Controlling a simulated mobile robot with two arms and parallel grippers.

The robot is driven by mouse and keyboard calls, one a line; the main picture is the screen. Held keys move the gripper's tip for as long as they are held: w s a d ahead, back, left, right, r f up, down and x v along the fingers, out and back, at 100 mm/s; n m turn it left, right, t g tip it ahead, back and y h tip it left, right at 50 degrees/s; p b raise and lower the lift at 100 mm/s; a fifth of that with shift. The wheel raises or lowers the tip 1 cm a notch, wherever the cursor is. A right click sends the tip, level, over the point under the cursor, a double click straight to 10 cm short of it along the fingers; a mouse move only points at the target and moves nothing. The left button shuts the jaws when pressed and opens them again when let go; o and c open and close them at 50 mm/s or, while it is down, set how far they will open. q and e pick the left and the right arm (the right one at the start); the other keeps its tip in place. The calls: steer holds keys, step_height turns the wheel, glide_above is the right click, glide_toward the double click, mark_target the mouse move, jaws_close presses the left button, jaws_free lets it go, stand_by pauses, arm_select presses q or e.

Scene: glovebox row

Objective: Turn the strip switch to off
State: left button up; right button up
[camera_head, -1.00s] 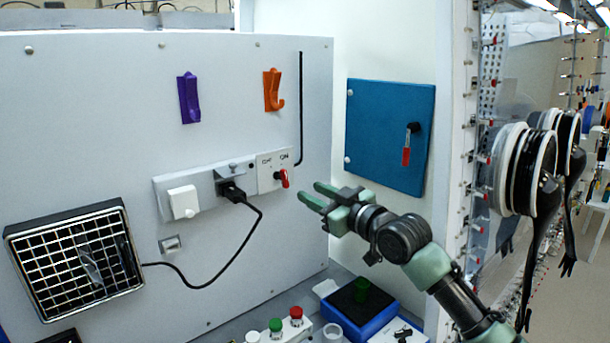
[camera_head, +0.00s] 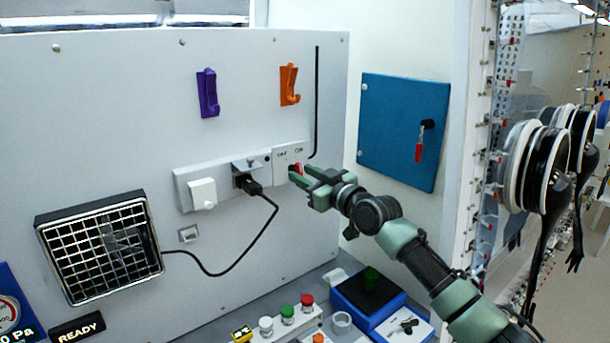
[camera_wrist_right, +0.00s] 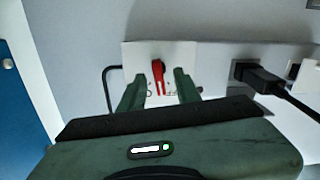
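The strip switch is a red rotary knob (camera_head: 297,168) on a white plate (camera_head: 287,155) at the right end of the power strip (camera_head: 222,182). The plate has lettering above the knob, OFF left and ON right in the head view. My right gripper (camera_head: 301,175) is at the knob, its fingers partly covering it. In the wrist view the red knob (camera_wrist_right: 158,76) stands between the two open fingertips of the right gripper (camera_wrist_right: 158,85), with a gap on each side. My left gripper is not in view.
A black plug (camera_head: 247,184) sits in the strip, its cord running to a fan grille (camera_head: 104,250). Purple (camera_head: 208,93) and orange (camera_head: 289,85) hooks are above. A blue panel (camera_head: 402,130) with a red-handled latch is to the right. Buttons and a blue box (camera_head: 367,300) stand below.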

jaws_close()
steer(key=shift+f+m+b, duration=0.15)
steer(key=shift+m+b, duration=0.75)
jaws_free()
steer(key=shift+d, duration=0.1)
